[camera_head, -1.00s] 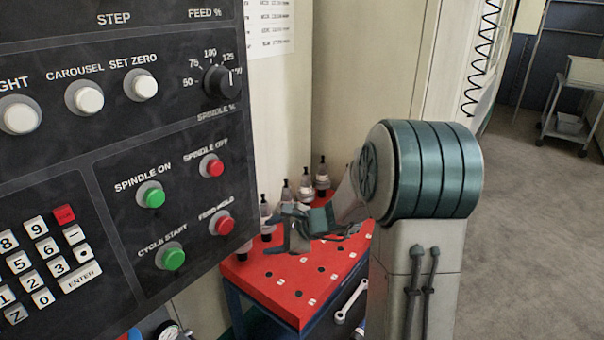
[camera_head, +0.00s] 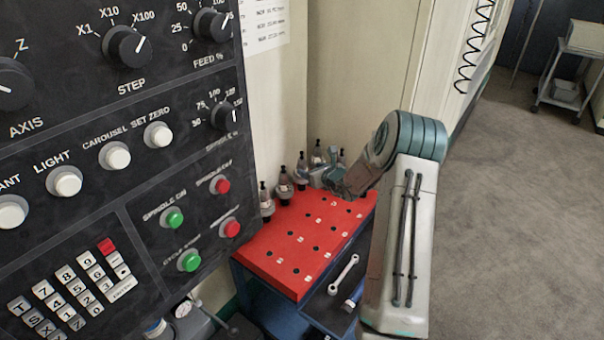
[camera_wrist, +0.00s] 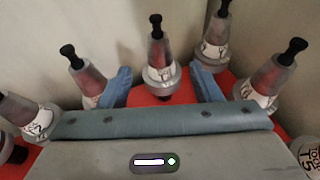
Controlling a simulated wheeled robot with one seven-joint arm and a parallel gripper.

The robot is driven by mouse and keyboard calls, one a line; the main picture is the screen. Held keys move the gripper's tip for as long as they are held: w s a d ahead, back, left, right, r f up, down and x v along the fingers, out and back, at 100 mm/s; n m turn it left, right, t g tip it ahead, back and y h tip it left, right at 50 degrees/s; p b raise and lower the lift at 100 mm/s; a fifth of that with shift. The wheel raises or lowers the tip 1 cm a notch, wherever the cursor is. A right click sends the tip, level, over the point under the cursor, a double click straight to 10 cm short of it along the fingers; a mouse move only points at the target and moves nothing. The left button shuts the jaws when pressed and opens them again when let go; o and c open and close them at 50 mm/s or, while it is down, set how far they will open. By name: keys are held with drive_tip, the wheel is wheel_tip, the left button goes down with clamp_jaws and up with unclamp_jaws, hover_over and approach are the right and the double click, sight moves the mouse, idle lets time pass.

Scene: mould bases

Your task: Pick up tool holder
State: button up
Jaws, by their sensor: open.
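Several tool holders with grey cones, black knobs on top and white labels stand upright along the back of the red rack (camera_head: 300,235). In the wrist view, my gripper (camera_wrist: 160,82) has its two blue fingers spread apart. One tool holder (camera_wrist: 158,65) stands between and just beyond the fingertips, with nothing visibly clamped. Another tool holder (camera_wrist: 85,75) is close beside the left finger, and others (camera_wrist: 213,38) (camera_wrist: 265,80) stand to the right. In the head view, my gripper (camera_head: 322,176) is at the back of the rack and partly hides the holders there.
A machine control panel (camera_head: 110,170) fills the left. Walls stand close behind the rack. A wrench (camera_head: 343,273) lies on a lower shelf in front. Open floor (camera_head: 510,210) and a grey cart (camera_head: 590,70) are at the right.

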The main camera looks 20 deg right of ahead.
sight(304, 165)
drive_tip(key=shift+p+x, duration=1.25)
drive_tip(key=shift+x, duration=2.5)
clamp_jaws()
drive_tip(key=shift+r, duration=0.15)
